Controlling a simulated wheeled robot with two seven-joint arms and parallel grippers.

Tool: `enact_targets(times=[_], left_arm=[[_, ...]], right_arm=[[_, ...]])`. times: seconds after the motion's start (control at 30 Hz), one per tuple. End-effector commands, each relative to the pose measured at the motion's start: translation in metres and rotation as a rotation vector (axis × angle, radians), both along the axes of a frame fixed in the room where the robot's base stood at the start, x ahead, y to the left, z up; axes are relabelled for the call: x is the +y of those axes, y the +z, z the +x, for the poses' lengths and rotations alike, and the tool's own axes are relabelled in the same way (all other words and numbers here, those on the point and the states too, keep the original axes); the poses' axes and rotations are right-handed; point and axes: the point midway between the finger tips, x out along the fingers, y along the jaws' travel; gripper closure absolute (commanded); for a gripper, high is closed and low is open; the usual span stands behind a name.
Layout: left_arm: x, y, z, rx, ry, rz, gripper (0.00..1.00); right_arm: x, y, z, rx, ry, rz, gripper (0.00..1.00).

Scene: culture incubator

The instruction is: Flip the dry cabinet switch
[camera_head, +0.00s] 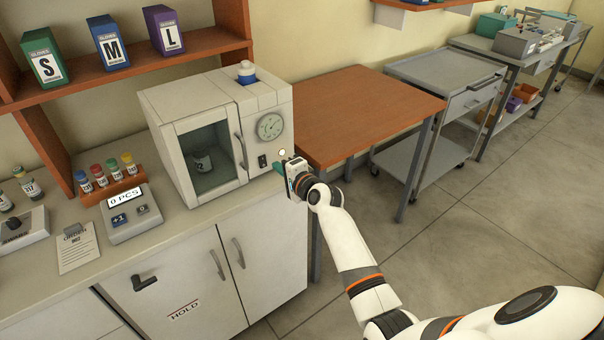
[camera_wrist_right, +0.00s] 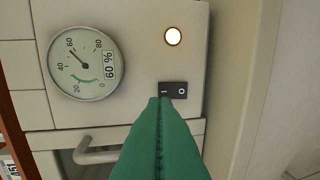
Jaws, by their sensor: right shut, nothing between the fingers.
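The white dry cabinet (camera_head: 208,130) stands on the counter in the head view, its glass door closed. Its black rocker switch (camera_head: 262,161) is on the front panel below the dial. In the right wrist view the switch (camera_wrist_right: 173,90) shows I and O marks, and a round lamp (camera_wrist_right: 173,36) beside it glows. My right gripper (camera_head: 280,167) is shut and empty, just in front of the panel. Its green fingertips (camera_wrist_right: 160,101) are at the switch's edge by the I mark; I cannot tell whether they touch. My left gripper is not in view.
The dial gauge (camera_wrist_right: 84,63) reads about 60 %. The door handle (camera_head: 240,151) is left of the switch. A counting scale (camera_head: 130,212) and small capped bottles are on the counter to the left. A wooden table (camera_head: 355,108) stands to the right.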

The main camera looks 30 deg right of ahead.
Motion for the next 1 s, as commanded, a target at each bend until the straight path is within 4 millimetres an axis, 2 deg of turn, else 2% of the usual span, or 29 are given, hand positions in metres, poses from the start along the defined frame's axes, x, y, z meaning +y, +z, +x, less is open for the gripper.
enact_targets(times=[0.13, 0.4, 0.53, 0.7, 1.0], left_arm=[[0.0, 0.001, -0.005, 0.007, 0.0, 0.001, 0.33], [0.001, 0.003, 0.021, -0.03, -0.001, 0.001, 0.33], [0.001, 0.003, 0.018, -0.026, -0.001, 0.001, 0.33], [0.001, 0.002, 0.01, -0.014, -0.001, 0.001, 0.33], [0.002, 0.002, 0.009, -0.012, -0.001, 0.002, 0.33]], right_arm=[[-0.001, 0.007, -0.016, 0.0, 0.0, 0.001, 1.0], [-0.006, 0.024, -0.055, 0.0, 0.0, 0.0, 1.0], [-0.008, 0.031, -0.07, -0.001, 0.0, 0.001, 1.0], [-0.009, 0.035, -0.079, 0.001, 0.0, 0.001, 1.0], [-0.01, 0.036, -0.08, 0.0, 0.0, 0.001, 1.0]])
